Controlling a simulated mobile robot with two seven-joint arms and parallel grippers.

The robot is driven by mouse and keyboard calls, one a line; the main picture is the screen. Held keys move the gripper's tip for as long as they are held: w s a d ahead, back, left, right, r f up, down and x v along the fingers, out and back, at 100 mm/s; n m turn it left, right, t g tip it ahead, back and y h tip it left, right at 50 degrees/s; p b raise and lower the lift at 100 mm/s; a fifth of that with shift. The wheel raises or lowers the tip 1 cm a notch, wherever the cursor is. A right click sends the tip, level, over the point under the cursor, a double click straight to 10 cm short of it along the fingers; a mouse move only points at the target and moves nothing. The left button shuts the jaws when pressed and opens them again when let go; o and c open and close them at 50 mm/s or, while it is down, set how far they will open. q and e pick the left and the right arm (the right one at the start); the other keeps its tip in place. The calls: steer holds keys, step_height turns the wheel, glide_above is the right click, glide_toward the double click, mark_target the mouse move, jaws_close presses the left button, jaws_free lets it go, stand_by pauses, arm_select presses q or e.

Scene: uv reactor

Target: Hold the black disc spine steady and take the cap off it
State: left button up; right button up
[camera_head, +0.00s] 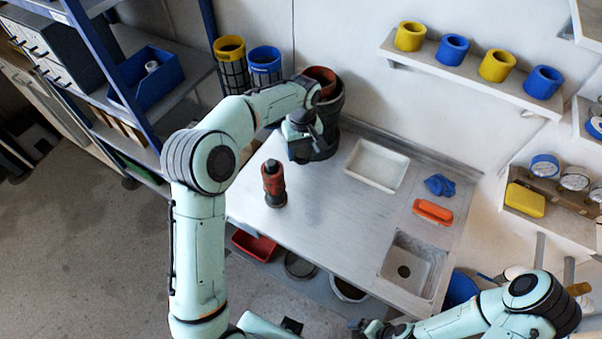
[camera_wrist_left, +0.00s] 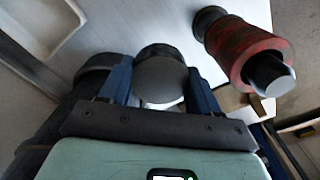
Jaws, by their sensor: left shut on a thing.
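My left gripper (camera_head: 300,152) is over the back of the steel table. In the left wrist view, its two blue-padded fingers (camera_wrist_left: 160,92) are shut on a dark round piece with a flat grey face (camera_wrist_left: 158,80). I cannot tell whether this piece is the cap or part of the disc spine. A red-and-black stacked piece (camera_head: 273,182) stands upright on the table, left of and nearer than the gripper. It also shows in the left wrist view (camera_wrist_left: 245,50), apart from the fingers. My right gripper (camera_head: 375,328) is low at the bottom edge, its jaws unclear.
A large dark vessel with a reddish inside (camera_head: 328,105) stands behind the left gripper. A white tray (camera_head: 376,165), an orange block (camera_head: 433,211), a blue cloth (camera_head: 440,185) and a sink (camera_head: 413,265) are on the right. The table's middle (camera_head: 330,220) is clear.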

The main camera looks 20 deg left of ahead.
mark_target(302, 181)
arm_select(q)
step_height(302, 181, down, 14)
steer(key=shift+w+r, duration=0.15)
stand_by(0.4)
steer(key=o, duration=1.2)
step_height(302, 181, up, 12)
steer(key=shift+r, duration=0.1)
